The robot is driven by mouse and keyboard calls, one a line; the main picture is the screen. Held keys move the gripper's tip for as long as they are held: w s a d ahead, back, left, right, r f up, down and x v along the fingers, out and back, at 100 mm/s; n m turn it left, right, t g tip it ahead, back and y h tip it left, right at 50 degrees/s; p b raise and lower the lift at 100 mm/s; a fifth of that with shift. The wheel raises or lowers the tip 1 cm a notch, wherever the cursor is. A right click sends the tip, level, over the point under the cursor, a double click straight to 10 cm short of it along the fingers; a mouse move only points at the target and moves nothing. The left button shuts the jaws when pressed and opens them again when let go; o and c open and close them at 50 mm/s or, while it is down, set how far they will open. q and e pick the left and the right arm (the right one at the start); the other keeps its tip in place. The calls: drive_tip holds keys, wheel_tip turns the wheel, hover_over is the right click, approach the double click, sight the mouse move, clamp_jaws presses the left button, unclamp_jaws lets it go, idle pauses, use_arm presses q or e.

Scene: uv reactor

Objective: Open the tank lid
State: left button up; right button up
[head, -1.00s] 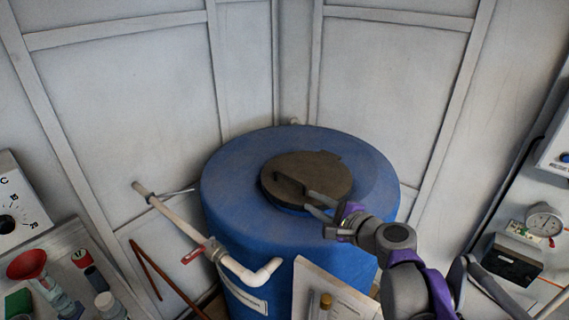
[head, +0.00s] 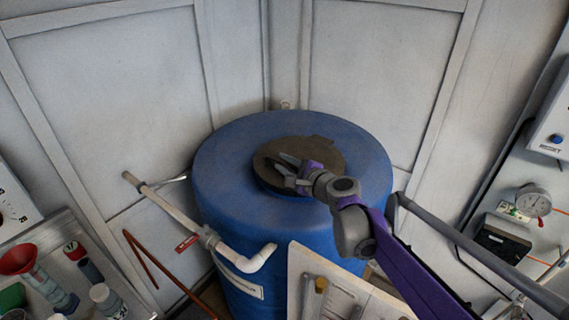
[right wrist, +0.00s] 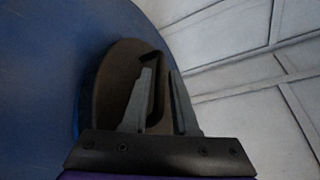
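The large blue tank (head: 225,190) stands upright in the corner. Its round dark brown lid (head: 325,155) lies flat on top and looks closed. My right gripper (head: 282,170) reaches over the lid from the right, fingers pointing left. In the right wrist view the lid (right wrist: 104,90) is ahead of the fingers, with a black bar handle (right wrist: 157,70) on it. The open fingers (right wrist: 165,100) appear on either side of the handle; I cannot tell whether they touch it. In the head view the gripper hides most of the handle. My left gripper is not in view.
A white pipe with a red valve handle (head: 187,243) runs in front of the tank at left. A board with tools (head: 340,298) stands before the tank. A shelf with a red funnel (head: 17,260) is at left; a gauge (head: 532,200) is at right. Walls stand close behind.

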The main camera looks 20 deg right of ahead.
drive_tip(key=shift+c, duration=0.3)
clamp_jaws()
idle(1.2)
